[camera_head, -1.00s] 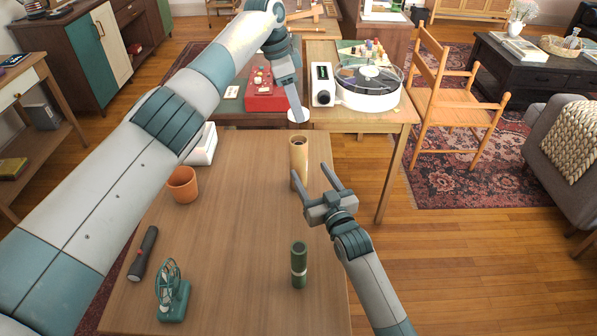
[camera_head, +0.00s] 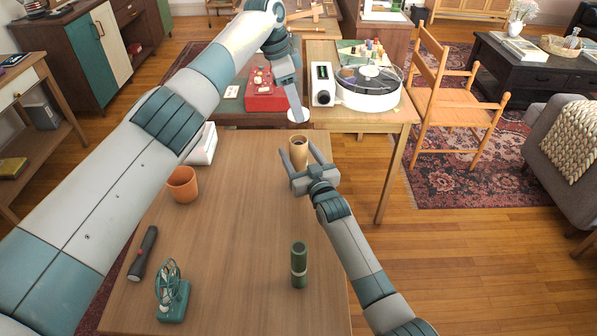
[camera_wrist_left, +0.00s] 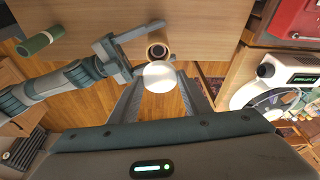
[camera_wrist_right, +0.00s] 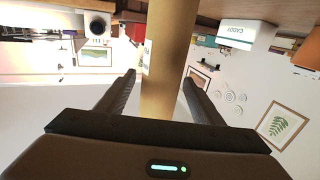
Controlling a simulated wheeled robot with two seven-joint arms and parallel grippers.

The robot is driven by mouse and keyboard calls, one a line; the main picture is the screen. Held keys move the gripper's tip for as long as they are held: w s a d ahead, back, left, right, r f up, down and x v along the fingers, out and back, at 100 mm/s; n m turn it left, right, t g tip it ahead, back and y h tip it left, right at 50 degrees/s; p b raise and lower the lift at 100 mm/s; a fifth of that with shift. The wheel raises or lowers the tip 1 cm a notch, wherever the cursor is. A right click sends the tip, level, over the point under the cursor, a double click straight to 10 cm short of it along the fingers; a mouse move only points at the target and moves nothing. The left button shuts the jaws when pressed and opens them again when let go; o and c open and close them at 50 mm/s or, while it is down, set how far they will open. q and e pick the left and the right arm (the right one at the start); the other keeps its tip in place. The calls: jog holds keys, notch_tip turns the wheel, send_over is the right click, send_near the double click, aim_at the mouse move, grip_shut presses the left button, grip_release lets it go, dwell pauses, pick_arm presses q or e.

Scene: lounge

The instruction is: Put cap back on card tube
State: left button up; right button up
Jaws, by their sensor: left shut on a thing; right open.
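The card tube (camera_head: 299,147) stands upright near the far edge of the wooden table, its open dark top facing up. The white round cap (camera_head: 298,115) is in my left gripper (camera_head: 296,106), above and beyond the tube in the head view. In the left wrist view the cap (camera_wrist_left: 160,77) sits between the fingertips, just below the tube's open end (camera_wrist_left: 158,51). My right gripper (camera_head: 298,150) is open with its fingers on either side of the tube. In the right wrist view the tube (camera_wrist_right: 168,60) stands between the fingers, with gaps on both sides.
The table's middle is clear.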

jog(key=shift+c, duration=0.4)
grip_shut()
pick_arm(q)
jog(key=shift+f, duration=2.5)
jog(key=shift+f, duration=0.1)
jog(key=shift+f, duration=0.8)
jog(key=shift+f, duration=0.6)
jog(key=o, duration=1.1)
